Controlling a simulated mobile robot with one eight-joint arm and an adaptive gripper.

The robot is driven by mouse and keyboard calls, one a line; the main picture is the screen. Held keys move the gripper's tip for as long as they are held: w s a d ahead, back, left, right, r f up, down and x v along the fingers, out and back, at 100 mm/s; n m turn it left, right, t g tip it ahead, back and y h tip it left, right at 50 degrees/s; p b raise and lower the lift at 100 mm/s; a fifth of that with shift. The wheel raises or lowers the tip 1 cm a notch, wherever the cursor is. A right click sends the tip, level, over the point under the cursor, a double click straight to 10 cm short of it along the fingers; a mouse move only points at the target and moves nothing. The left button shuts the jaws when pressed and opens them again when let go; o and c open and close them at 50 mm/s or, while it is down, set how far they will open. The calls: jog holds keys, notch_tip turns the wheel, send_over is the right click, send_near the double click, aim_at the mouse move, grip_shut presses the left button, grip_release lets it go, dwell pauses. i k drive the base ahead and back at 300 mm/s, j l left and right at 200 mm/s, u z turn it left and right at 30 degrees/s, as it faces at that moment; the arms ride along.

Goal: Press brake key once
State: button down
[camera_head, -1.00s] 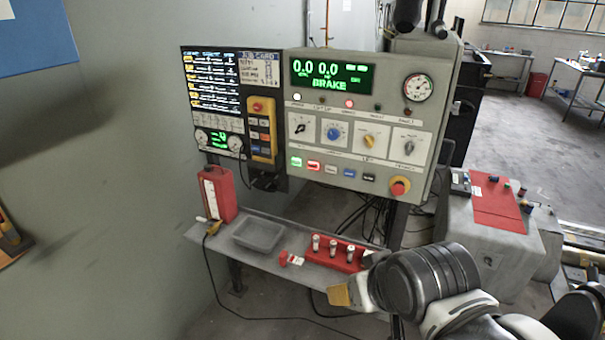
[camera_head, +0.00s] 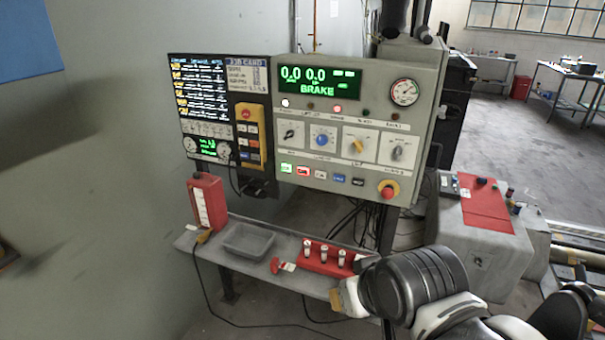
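The grey control console (camera_head: 440,110) stands upright on the wall side. Its green display (camera_head: 319,86) reads 0.0, 0.0 and BRAKE. Below the dials runs a row of small keys: a lit green key (camera_head: 286,168), a red key (camera_head: 303,171), a pale key (camera_head: 321,174), a blue key (camera_head: 339,178) and a black key (camera_head: 358,181). Their lettering is too small to read, so I cannot tell which is the brake key. My gripper (camera_head: 337,300) is low in front of the shelf, well below the keys and apart from them. Its fingers are mostly hidden by its own body.
A red emergency knob (camera_head: 388,190) sits right of the keys. A yellow pendant (camera_head: 250,136) hangs left of the console. The shelf (camera_head: 219,263) below holds a red canister (camera_head: 207,203), a grey tray (camera_head: 248,240) and a red rack (camera_head: 326,263). Space before the keys looks clear.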

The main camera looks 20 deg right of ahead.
aim_at(301, 170)
jog(key=i+j+z, duration=0.45)
jog(key=j, duration=0.3)
jog(key=i+j+z, duration=0.2)
jog(key=j, duration=0.2)
